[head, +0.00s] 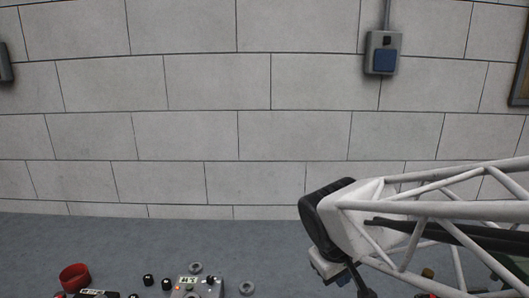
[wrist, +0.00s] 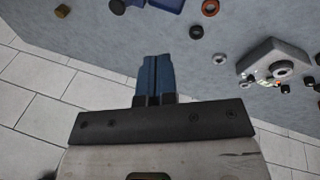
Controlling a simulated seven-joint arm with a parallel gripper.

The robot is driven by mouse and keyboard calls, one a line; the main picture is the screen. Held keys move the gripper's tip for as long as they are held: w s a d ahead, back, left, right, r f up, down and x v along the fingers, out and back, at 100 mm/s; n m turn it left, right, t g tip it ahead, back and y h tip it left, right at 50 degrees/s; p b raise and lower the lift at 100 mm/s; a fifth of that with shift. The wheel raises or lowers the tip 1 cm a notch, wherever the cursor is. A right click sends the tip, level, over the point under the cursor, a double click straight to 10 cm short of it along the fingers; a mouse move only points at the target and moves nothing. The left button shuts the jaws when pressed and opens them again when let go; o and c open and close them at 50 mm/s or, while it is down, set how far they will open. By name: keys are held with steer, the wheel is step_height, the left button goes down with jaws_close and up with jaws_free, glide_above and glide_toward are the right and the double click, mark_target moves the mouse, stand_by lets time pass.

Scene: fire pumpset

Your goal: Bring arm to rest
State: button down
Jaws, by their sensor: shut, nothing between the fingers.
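My gripper (wrist: 155,62) shows in the wrist view with its two blue fingers pressed together and nothing between them. It is apart from the objects seen on the grey surface beyond it. In the head view my white lattice arm reaches in from the right edge to a black rounded joint.
A grey control box (head: 198,287) with knobs stands at the bottom left; it also shows in the wrist view (wrist: 275,62). A red cup-like ring (head: 75,276) and grey rings (head: 246,288) lie nearby. A block wall (head: 200,130) with a blue-covered socket (head: 384,61) stands behind.

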steer(key=s+d+r+m+y, duration=0.1)
steer(key=s+d+m+y, duration=0.1)
steer(key=s, duration=0.8)
steer(key=d+m, duration=0.1)
steer(key=m, duration=0.1)
steer(key=shift+d+m, duration=0.3)
steer(key=shift+m, duration=0.1)
